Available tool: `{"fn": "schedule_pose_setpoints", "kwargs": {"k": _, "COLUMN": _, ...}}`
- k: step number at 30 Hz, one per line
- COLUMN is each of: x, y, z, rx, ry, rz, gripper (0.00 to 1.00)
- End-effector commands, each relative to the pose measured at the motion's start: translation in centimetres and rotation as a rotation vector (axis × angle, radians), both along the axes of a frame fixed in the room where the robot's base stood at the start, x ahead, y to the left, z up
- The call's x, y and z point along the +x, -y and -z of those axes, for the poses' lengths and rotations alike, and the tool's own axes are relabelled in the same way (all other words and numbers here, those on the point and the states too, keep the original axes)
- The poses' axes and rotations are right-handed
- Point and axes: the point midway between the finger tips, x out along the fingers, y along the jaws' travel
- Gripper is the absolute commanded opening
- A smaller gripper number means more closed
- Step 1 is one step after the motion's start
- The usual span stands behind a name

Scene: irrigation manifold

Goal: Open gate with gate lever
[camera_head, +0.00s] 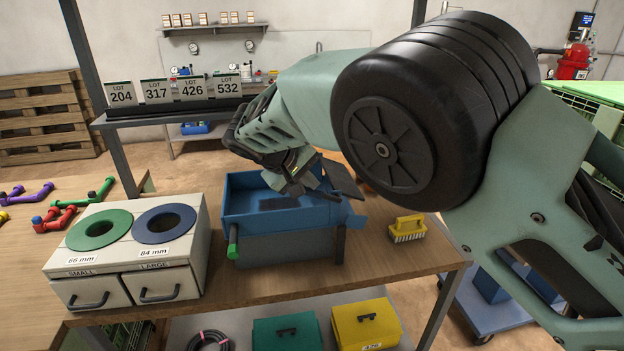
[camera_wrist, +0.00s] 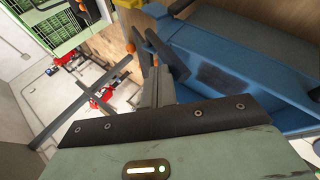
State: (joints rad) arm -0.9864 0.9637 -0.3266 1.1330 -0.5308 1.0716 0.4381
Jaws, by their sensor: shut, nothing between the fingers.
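A blue open-topped bin (camera_head: 262,215) on a grey base stands on the wooden bench, with a dark patch inside. It fills the right of the wrist view (camera_wrist: 255,45). A green-gripped handle (camera_head: 233,241) sticks out at its front left corner. An orange knob (camera_wrist: 130,47) shows beside my fingers in the wrist view; I cannot tell which part is the gate lever. My gripper (camera_head: 305,187) is over the bin's right part, pointing down. Its fingers (camera_wrist: 157,60) are shut and empty. The arm hides the far right of the bin; I cannot tell whether the gripper touches anything.
A sorting box (camera_head: 130,245) with green and blue rings stands left of the bin. A yellow brush (camera_head: 408,229) lies to the right. Coloured pipe fittings (camera_head: 70,205) lie far left. A shelf with lot cards (camera_head: 190,92) is behind.

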Motion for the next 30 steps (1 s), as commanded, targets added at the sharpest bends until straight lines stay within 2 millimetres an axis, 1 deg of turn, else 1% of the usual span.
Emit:
{"fn": "schedule_pose_setpoints", "kwargs": {"k": 1, "x": -0.1, "y": -0.2, "z": 0.9, "rx": -0.044, "ry": 0.012, "rz": -0.004, "gripper": 0.0}}
{"fn": "schedule_pose_setpoints", "kwargs": {"k": 9, "x": -0.2, "y": -0.8, "z": 2.3, "rx": -0.224, "ry": 0.065, "rz": -0.002, "gripper": 0.0}}
{"fn": "schedule_pose_setpoints", "kwargs": {"k": 18, "x": -0.3, "y": -1.0, "z": 3.1, "rx": -0.221, "ry": 0.062, "rz": 0.0, "gripper": 0.0}}
{"fn": "schedule_pose_setpoints", "kwargs": {"k": 30, "x": -0.4, "y": -1.1, "z": 3.4, "rx": -0.218, "ry": 0.058, "rz": -0.002, "gripper": 0.0}}
